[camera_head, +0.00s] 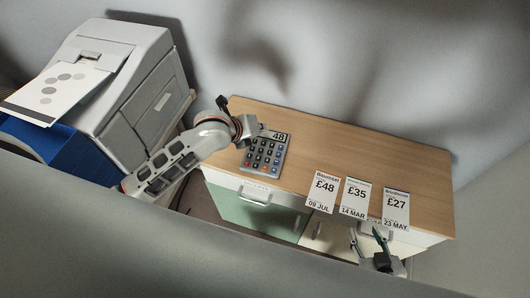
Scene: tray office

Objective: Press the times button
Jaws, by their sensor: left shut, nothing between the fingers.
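A grey calculator (257,170) lies on the wooden top of the cabinet, near its left part. Its display reads 48. It has rows of dark keys with some blue and red ones; the key symbols are too small to read, so I cannot tell which is the times button. My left gripper (256,130) is shut and empty beside the calculator's upper left edge, partly overlapping it in view; contact cannot be told. My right gripper (366,232) is open and empty, low in front of the cabinet, below the price cards.
Cards reading £48 (322,190), £35 (354,197) and £27 (396,209) stand along the front edge of the cabinet top (350,145). A printer (125,75) with a printed sheet (55,88) is at the left. The back of the cabinet top is clear.

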